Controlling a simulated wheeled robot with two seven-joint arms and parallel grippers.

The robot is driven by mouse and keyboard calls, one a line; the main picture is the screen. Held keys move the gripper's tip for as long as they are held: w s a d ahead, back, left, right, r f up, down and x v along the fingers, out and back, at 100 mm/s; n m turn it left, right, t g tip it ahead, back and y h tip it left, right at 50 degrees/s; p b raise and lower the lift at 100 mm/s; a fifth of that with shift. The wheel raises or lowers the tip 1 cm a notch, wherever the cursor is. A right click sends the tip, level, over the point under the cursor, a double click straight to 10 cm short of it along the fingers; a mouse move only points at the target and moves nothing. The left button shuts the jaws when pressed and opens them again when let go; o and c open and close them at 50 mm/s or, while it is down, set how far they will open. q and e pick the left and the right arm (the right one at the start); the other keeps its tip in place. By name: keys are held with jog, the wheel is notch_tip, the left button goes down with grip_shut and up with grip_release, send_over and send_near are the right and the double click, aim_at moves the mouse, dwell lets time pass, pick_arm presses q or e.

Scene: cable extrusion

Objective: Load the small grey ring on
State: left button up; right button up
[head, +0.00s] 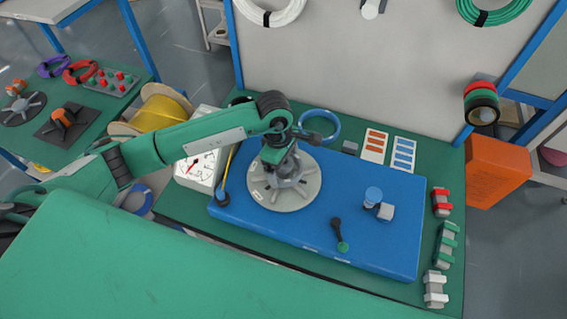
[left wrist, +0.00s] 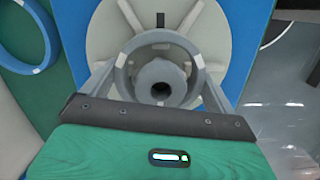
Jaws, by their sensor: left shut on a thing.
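A large light grey disc with spokes (head: 259,188) lies flat on the blue board (head: 330,240); it also fills the upper middle of the left wrist view (left wrist: 112,20). A dark grey post (left wrist: 160,73) rises at its centre. My left gripper (head: 283,163) points down over the disc's middle. In the left wrist view its fingers are shut on the small grey ring (left wrist: 124,70) from both sides. The ring appears around the post from above; how far down it sits is hidden. In the head view the gripper covers the ring. My right gripper is out of view.
A blue cable coil (head: 337,130) lies behind the disc. A white dial meter (head: 192,178) stands left of the board. Small clamps line the right edge.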

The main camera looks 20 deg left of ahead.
pick_arm(q)
jog(key=shift+f+b, duration=0.45)
jog(key=shift+b, duration=0.25)
dwell(0.6)
jog(key=o, duration=0.7)
jog(key=shift+r+p, duration=1.7)
jog(key=shift+r, duration=2.35)
jog(key=shift+s+f, duration=0.1)
